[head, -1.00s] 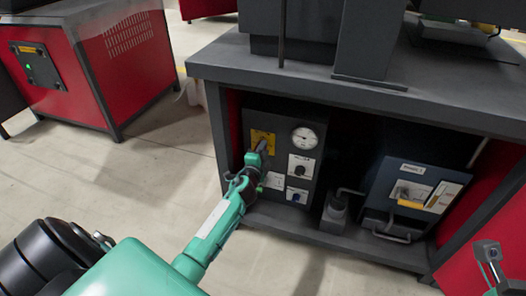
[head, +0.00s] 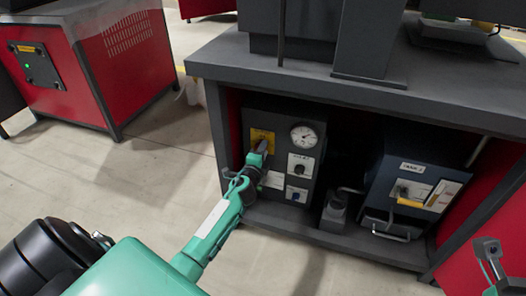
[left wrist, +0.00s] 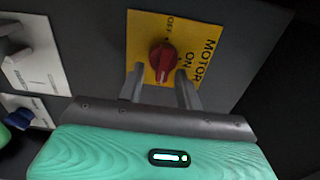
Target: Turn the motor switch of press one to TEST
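The motor switch is a red knob (left wrist: 163,58) on a yellow plate (left wrist: 196,32) marked MOTOR, ON and OFF in the left wrist view. No TEST mark is readable. In the head view the yellow plate (head: 262,136) is at the upper left of a dark panel, and the knob is hidden. My left gripper (left wrist: 161,76) is open in front of the plate. Its fingertips are either side of the knob's lower part, with visible gaps; contact cannot be told. It also shows in the head view (head: 260,149). My right gripper (head: 488,250) is at the right edge, its opening unclear.
A white dial gauge (head: 304,137), a black-knob switch (head: 301,166) and a blue-knob switch (head: 296,195) share the panel. A blue unit (head: 409,195) stands to the right. The dark tabletop (head: 225,62) overhangs the panel. Floor at the left is clear.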

